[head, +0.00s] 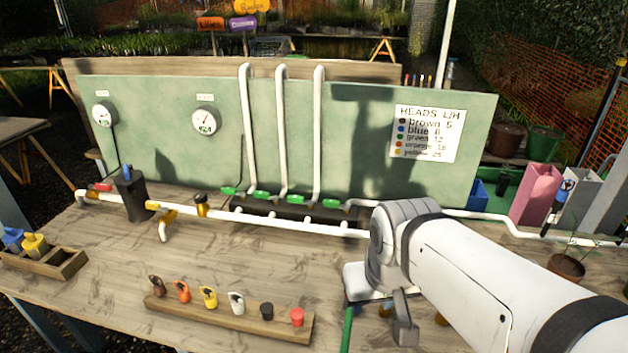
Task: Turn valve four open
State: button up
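Several green valve handles stand in a row on a dark manifold block (300,210) at the foot of the green panel. They include a left one (229,190), a middle one (297,199) and the rightmost handle (331,203). I cannot read any valve numbers, and their exact open or shut positions are too small to tell. My gripper (376,315) hangs below my wrist, nearer the camera and to the right of the handles, apart from them. My arm partly hides it, and I cannot make out its finger gap or anything held.
White pipes (281,130) rise from the manifold. Two gauges (206,121) and a heads list sign (428,133) are on the panel. A wooden rack (230,318) of coloured pieces lies in front. A black canister (131,196) stands left. Bare bench lies between rack and manifold.

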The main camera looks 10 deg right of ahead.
aim_at(328, 203)
jog(key=z, duration=1.25)
jog(key=k, duration=1.35)
jog(key=u, duration=1.05)
jog(key=i, duration=1.5)
jog(key=u, duration=0.05)
